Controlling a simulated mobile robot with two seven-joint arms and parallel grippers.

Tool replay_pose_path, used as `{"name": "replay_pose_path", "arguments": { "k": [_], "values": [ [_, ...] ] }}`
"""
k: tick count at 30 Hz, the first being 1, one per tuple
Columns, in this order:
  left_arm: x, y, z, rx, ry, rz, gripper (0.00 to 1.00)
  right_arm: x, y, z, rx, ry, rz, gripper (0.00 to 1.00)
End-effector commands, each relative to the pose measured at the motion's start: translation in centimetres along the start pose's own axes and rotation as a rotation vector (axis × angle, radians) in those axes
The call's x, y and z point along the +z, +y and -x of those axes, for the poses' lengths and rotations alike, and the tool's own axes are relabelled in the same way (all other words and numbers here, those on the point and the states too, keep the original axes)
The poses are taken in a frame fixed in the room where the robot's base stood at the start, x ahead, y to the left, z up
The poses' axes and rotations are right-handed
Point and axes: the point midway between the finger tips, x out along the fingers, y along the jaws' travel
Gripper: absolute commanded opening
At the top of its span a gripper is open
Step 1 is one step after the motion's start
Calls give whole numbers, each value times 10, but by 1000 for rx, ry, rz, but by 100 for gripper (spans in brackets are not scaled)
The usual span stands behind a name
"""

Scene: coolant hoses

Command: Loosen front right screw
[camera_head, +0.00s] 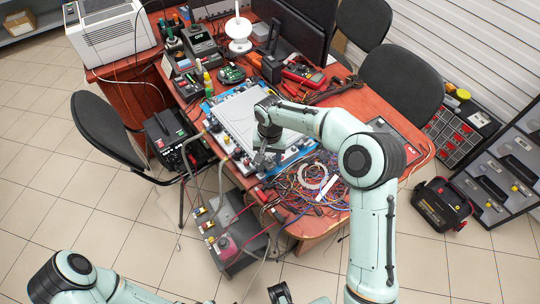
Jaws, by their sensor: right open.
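A white flat panel unit (238,108) with blue edges and small parts along its rim lies on the red-brown table. My right gripper (268,157) points down over the near right part of this unit. It is open, and I see nothing held between its fingers. I cannot tell whether it touches the unit. The front right screw is too small to make out, and my right wrist and gripper cover part of that area.
Tangled coloured wires (300,190) with a white ring lie right of the gripper. Red multimeters (303,75) and monitors (295,35) stand behind. A grey power unit (238,232) with cables stands below the table's near edge. Chairs (402,82) stand around; tiled floor at left is mostly free.

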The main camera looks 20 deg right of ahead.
Motion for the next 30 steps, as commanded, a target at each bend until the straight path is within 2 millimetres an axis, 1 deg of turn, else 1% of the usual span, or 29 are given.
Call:
{"name": "replay_pose_path", "arguments": {
  "k": [2, 3, 5, 6, 7, 14, 20, 26, 30],
  "values": [
    [0, 0, 0, 0, 0, 0, 43, 0, 0, 0, 0, 0, 0, 46],
    [0, 0, 0, 0, 0, 0, 43, 0, 0, 0, 0, 0, 0, 43],
    [0, 0, 0, 0, 0, 0, 43, 0, 0, 0, 0, 0, 0, 24],
    [0, 0, 0, 0, 0, 0, 43, 0, 0, 0, 0, 0, 0, 11],
    [0, 0, 0, 0, 0, 0, 43, 0, 0, 0, 0, 0, 0, 1],
    [0, 0, 0, 0, 0, 0, 43, 0, 0, 1, 0, 0, 4, 0],
    [0, 1, 3, 0, 1, 0, 43, 0, 0, 1, 0, 0, 53, 0],
    [-2, 4, 9, 1, 4, -1, 43, 0, 0, 2, 0, 1, 176, 0],
    [-3, 6, 14, 2, 6, -2, 43, 0, 0, 2, 1, 0, 298, 0]
  ]
}}
